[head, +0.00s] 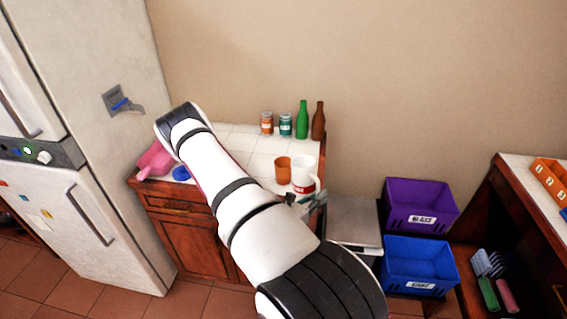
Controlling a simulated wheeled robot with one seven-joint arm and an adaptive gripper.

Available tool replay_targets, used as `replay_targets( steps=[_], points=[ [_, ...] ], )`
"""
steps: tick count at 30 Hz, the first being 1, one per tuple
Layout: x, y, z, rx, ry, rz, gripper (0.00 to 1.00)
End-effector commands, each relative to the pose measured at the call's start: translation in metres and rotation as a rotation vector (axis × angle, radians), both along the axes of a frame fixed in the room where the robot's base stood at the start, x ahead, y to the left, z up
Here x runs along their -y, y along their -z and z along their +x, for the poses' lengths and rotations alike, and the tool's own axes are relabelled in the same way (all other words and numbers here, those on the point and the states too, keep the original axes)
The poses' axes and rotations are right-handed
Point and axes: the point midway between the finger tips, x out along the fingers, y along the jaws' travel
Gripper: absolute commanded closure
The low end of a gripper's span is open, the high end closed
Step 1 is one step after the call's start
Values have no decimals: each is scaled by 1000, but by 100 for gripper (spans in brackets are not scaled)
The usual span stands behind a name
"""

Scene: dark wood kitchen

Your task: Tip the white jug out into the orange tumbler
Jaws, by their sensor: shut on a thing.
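The white jug (303,173) is at the right end of the white-tiled counter (232,140). It looks close to upright, with a reddish mark on its side. My gripper (310,199) is at its lower right and shut on it; the arm hides part of the fingers. The orange tumbler (283,170) stands upright on the counter just left of the jug. Its inside is too small to make out. I cannot tell whether the jug's base touches the counter.
Two cans (267,123) (286,125), a green bottle (302,119) and a brown bottle (318,120) stand along the wall. A pink item (155,160) and a blue item (181,173) lie at the left. Purple (418,205) and blue (417,265) crates stand right.

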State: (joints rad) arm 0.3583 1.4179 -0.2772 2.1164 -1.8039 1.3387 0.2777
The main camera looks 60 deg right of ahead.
Motion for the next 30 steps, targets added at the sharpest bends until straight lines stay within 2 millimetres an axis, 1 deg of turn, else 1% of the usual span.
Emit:
replay_targets(
  steps=[1, 9, 22, 26, 30],
  points=[
    [1, -5, 0, -24, 2, 12, 100],
    [4, -20, 7, -181, 2, 93, 100],
    [14, -38, 25, -428, 3, 219, 100],
    [15, -50, 28, -504, 3, 257, 100],
    [16, -60, 37, -587, 3, 299, 100]
  ],
)
